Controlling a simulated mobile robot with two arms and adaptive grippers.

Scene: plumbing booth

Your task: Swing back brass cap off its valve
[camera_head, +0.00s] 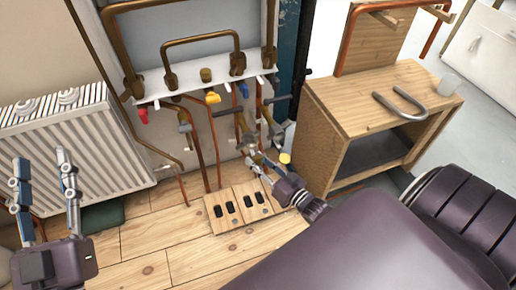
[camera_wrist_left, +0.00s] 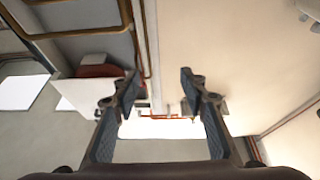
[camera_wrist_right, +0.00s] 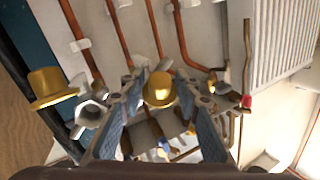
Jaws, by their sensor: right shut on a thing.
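My right gripper (camera_head: 262,160) reaches in low among the pipes below the manifold. In the right wrist view its fingers (camera_wrist_right: 160,98) are on either side of a brass cap (camera_wrist_right: 160,88) and shut on it. The fingers hide the lower part of this cap, so I cannot tell how it sits on its valve. A second brass cap (camera_wrist_right: 50,85) stands to the left, beside an open valve end (camera_wrist_right: 92,110); it also shows in the head view (camera_head: 284,157), just right of the gripper. My left gripper (camera_head: 41,165) is open and empty, by the radiator.
Copper pipes (camera_head: 215,140) run close beside the right gripper. A wooden board with black slots (camera_head: 240,206) lies on the floor in front. A wooden cabinet (camera_head: 345,112) stands at the right, and a white radiator (camera_head: 60,135) at the left.

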